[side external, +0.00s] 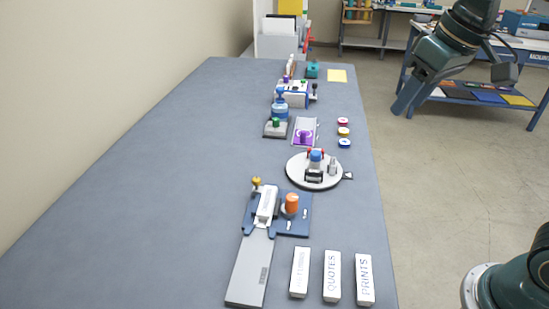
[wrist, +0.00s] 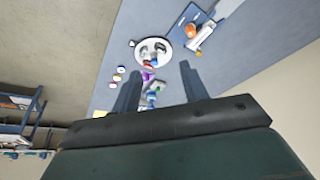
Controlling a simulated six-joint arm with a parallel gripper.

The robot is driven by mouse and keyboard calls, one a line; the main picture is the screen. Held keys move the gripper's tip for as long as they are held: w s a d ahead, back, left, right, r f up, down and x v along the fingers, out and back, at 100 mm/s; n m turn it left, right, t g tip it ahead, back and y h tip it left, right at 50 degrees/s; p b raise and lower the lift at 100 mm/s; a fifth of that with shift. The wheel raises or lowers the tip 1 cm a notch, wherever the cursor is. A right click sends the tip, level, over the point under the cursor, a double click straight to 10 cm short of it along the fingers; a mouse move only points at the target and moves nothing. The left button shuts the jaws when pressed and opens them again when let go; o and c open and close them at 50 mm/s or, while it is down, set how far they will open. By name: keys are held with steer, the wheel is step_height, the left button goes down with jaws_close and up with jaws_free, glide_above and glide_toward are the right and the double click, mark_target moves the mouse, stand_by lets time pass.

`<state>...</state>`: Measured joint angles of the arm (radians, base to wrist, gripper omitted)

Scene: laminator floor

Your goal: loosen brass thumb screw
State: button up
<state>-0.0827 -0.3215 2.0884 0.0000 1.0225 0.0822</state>
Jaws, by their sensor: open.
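The brass thumb screw (side external: 256,182) is a small gold knob at the back left corner of a blue fixture (side external: 298,228) on the bench. A white block (side external: 266,205) sits in the fixture, just in front of the screw, with an orange knob (side external: 292,204) to its right. The wrist view shows the fixture (wrist: 190,13) at the top, with the orange knob (wrist: 190,30); I cannot make out the screw surely there. My gripper (wrist: 158,82) has its two fingers apart and empty. It is high and far from the fixture; in the side view my arm hangs at the upper right, beyond the bench edge.
A grey bar (side external: 250,270) extends forward from the fixture. Labelled white blocks (side external: 332,276) lie at the front right. A round white turntable (side external: 299,173) holding small items stands behind the fixture, with a purple holder (side external: 305,130) farther back. The bench's left side is clear.

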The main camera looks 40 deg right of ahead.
steer(key=w+a+g, duration=0.1)
steer(key=w+a, duration=0.2)
steer(key=w, duration=0.5)
steer(key=g, duration=0.3)
glide_above(256, 179)
step_height(256, 179, down, 14)
steer(key=shift+r, duration=0.1)
step_height(256, 179, down, 14)
steer(key=shift+r, duration=0.1)
jaws_close()
